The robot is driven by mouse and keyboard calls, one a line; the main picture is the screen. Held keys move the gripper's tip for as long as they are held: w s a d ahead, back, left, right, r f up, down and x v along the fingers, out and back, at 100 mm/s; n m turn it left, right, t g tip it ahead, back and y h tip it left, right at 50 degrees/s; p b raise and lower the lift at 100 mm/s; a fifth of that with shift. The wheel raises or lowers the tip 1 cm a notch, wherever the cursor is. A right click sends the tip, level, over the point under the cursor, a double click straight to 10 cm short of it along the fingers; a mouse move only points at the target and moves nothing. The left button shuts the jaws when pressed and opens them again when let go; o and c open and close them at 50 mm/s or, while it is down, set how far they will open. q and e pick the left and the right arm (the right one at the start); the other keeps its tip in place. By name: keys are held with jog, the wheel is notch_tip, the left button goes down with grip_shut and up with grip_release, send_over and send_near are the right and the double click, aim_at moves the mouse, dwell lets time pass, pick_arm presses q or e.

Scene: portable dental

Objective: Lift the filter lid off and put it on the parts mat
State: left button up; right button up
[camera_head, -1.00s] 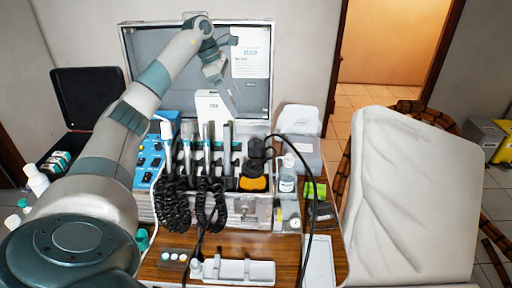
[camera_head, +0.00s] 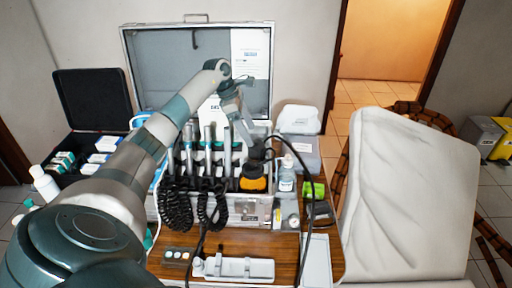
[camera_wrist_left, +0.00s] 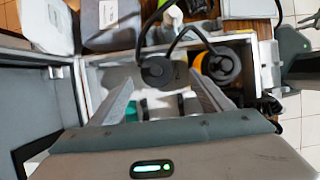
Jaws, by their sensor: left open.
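The likely filter lid is a black round cap (camera_head: 254,170) above an orange band, in the right end of the open metal case. In the left wrist view a black round cap (camera_wrist_left: 221,64) beside orange shows right of the fingers, and a second black round piece (camera_wrist_left: 156,71) with a hose shows between the fingertips. I cannot tell for certain which is the lid. My left gripper (camera_head: 252,142) is open and empty, above the right part of the case; its fingers also show in the left wrist view (camera_wrist_left: 162,82). A pale flat sheet (camera_head: 317,258) at the table's front right may be the parts mat.
Upright handpieces (camera_head: 210,148) with coiled black cords stand left of the cap. A clear bottle (camera_head: 287,178) stands to its right. A black hose loops over the table's right side. The case lid (camera_head: 165,75) stands open behind.

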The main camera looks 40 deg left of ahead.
aim_at(255, 140)
pick_arm(q)
jog(key=shift+w+d+f+p, duration=0.15)
jog(key=shift+w+f+p, duration=0.15)
jog(key=shift+f+p, duration=0.35)
jog(key=p+x, duration=0.1)
jog(key=x, duration=0.1)
jog(key=shift+w+f+p, duration=0.3)
jog(key=shift+f+p, duration=0.05)
jog(key=shift+w+f, duration=0.1)
jog(key=shift+f, duration=0.35)
jog(key=c, duration=1.1)
